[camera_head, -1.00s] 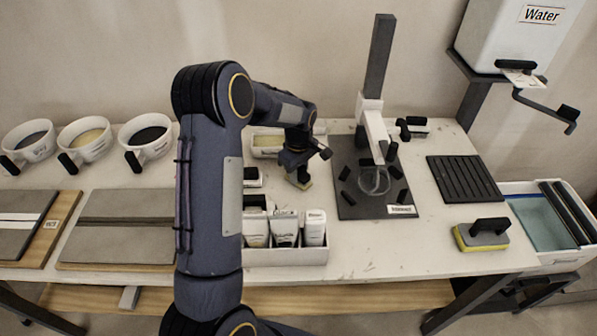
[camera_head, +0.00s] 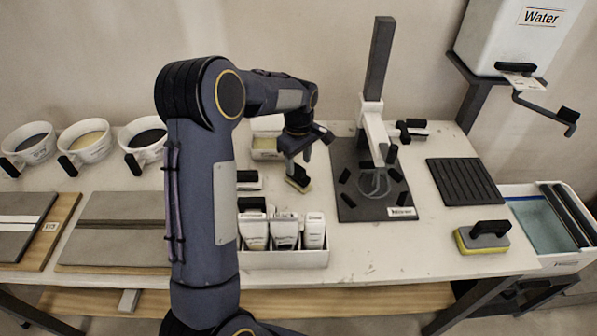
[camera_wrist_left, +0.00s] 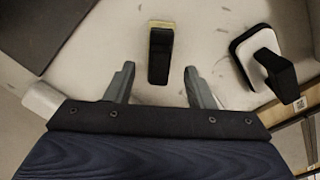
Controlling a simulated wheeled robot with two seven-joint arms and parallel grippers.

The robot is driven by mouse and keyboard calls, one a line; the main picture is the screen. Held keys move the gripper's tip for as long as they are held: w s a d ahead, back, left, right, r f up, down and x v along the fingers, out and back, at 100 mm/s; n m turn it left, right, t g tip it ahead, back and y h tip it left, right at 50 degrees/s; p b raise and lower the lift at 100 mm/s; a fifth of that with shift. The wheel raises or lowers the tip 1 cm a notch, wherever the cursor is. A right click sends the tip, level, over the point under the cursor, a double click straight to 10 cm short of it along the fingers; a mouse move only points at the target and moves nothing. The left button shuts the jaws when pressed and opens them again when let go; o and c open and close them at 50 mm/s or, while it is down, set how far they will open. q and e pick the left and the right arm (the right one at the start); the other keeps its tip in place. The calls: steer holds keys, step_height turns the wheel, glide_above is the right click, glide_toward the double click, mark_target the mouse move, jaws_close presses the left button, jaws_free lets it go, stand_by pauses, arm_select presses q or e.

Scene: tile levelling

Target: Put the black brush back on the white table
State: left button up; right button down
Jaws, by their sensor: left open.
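The black brush (camera_head: 298,180) with a tan bristle edge rests on the white table (camera_head: 370,246), between the white tray of bottles and the mixer's dark base. In the left wrist view the brush (camera_wrist_left: 160,55) lies ahead of and between the two fingertips, with table surface around it. My left gripper (camera_head: 298,162) is open, just above the brush in the head view. In the left wrist view both fingers of the gripper (camera_wrist_left: 159,72) are spread apart and nothing is clamped between them. My right gripper is not in view.
The white tray (camera_head: 284,259) of bottles stands in front of the brush. The mixer base (camera_head: 350,155) lies to its right. A white float with a black handle (camera_wrist_left: 272,65) lies close by. A sponge float (camera_head: 482,238) sits on the right, with bare table to its left.

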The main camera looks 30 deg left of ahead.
mark_target(299, 168)
arm_select(q)
step_height(299, 168, up, 6)
steer(key=shift+f, duration=0.15)
steer(key=shift+s+r, duration=0.1)
steer(key=shift+r, duration=0.25)
steer(key=s+d+r+m+t+h, duration=0.1)
steer(key=s+d+r+m, duration=0.1)
steer(key=s, duration=0.5)
steer(key=s+d+r+m+t+h, duration=0.1)
steer(key=s+d+r+m+t, duration=0.1)
steer(key=s, duration=0.6)
steer(key=s+d+r+m+t+h, duration=0.1)
steer(key=s+d+r+m, duration=0.2)
steer(key=s+m, duration=0.3)
steer(key=shift+s+d+r, duration=0.2)
steer(key=shift+s+d, duration=0.1)
steer(key=shift+s, duration=0.25)
steer(key=shift+s+d+r, duration=0.15)
steer(key=shift+s+d, duration=0.15)
steer(key=shift+s, duration=0.25)
steer(key=s+d+f+m+t, duration=0.1)
steer(key=s+d+f+m, duration=0.1)
steer(key=s, duration=0.3)
steer(key=shift+s+d+f+m+t+h, duration=0.35)
steer(key=shift+d+m, duration=0.25)
steer(key=shift+m, duration=0.2)
